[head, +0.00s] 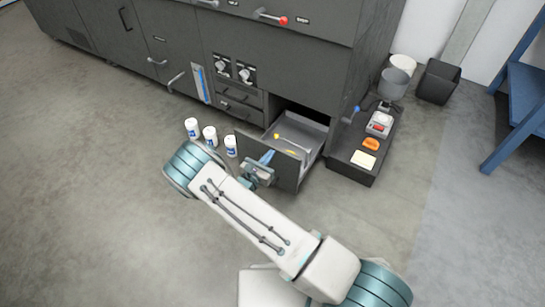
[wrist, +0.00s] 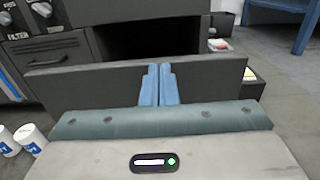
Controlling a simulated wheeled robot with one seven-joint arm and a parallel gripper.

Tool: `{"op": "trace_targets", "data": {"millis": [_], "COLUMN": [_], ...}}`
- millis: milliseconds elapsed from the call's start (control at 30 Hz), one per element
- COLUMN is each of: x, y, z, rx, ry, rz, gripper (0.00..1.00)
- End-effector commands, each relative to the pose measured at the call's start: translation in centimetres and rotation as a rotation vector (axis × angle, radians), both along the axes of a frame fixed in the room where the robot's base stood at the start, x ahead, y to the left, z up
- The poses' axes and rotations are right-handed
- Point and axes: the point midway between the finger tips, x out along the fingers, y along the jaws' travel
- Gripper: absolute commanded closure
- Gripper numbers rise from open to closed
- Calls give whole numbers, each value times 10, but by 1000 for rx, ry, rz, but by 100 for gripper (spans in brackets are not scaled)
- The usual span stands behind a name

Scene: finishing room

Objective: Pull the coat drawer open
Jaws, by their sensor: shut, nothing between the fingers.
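A dark grey drawer (head: 274,171) stands pulled out from the low right part of the cabinet. Its inside shows a light grey bottom with a yellow-ended slim item (head: 292,143) lying in it. In the wrist view the drawer's front panel (wrist: 95,87) runs across the picture, with the dark opening of the cabinet behind it. My gripper (head: 266,157) is at the drawer front. Its two blue fingers (wrist: 159,85) are together and empty, overlapping the panel in the wrist view. I cannot tell whether they touch it. The drawer's label and handle are not visible.
White containers (head: 210,135) stand on the floor left of the drawer. A low dark platform (head: 349,170) with small items is close on its right. A black bin (head: 438,81) and blue stand (head: 522,100) are farther right. The front floor is clear, apart from my arm.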

Motion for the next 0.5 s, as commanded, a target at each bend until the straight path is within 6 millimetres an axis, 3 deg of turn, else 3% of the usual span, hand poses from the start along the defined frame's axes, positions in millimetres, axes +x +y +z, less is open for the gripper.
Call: {"op": "trace_targets", "data": {"millis": [267, 500], "x": [-6, -40], "y": [5, 31], "z": [0, 3], "rx": [1, -1], "ry": [1, 3], "rz": [-2, -3], "gripper": [100, 100]}}
